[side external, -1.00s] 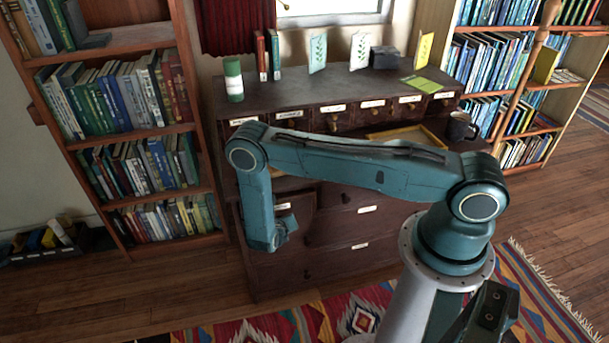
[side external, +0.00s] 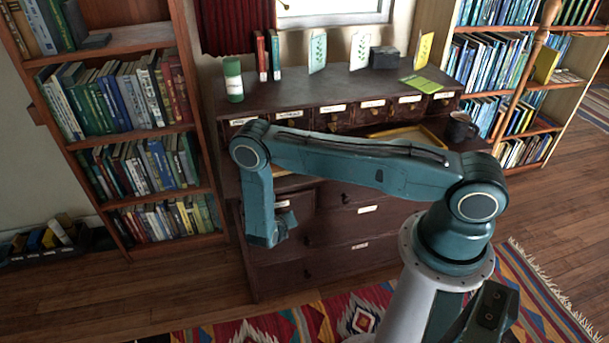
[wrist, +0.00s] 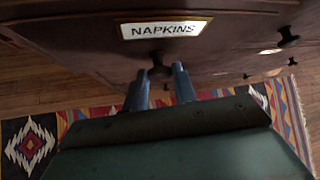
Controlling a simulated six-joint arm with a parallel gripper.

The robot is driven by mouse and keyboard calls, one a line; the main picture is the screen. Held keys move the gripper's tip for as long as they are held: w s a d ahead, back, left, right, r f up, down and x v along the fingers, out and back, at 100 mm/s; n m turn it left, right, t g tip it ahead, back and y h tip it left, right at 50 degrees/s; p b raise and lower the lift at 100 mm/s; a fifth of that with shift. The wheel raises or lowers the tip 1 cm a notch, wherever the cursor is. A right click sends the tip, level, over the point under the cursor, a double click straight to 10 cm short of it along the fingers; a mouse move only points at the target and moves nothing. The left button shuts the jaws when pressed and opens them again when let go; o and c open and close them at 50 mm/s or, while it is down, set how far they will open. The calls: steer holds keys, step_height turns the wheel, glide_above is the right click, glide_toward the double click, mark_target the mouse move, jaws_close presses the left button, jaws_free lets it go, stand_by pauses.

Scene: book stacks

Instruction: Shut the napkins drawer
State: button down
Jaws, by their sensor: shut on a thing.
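The napkins drawer (wrist: 95,48) shows in the wrist view as a dark brown front with a brass-framed label (wrist: 166,29) reading NAPKINS. Its small dark knob (wrist: 157,61) is just below the label. My gripper (wrist: 159,76) has its two blue-grey fingers on either side of the knob and is shut on it. In the side view my gripper is at the cabinet's lower left front, where my wrist hides much of the drawer front. How far the drawer stands out is hard to tell.
The dark cabinet (side external: 325,94) has several other labelled drawers. A desk surface with a yellow-rimmed tray (side external: 435,136) and a dark mug (side external: 459,128) is at its right. A green-and-white canister (side external: 233,80) stands on top. A patterned rug (side external: 340,318) lies in front.

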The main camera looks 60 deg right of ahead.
mark_target(277, 213)
steer(key=shift+w+d, duration=1.3)
steer(key=shift+w, duration=0.05)
steer(key=c, duration=1.1)
jaws_free()
steer(key=shift+a+r, duration=0.1)
steer(key=v, duration=1.3)
steer(key=shift+s+a+r, duration=0.15)
steer(key=shift+r, duration=0.1)
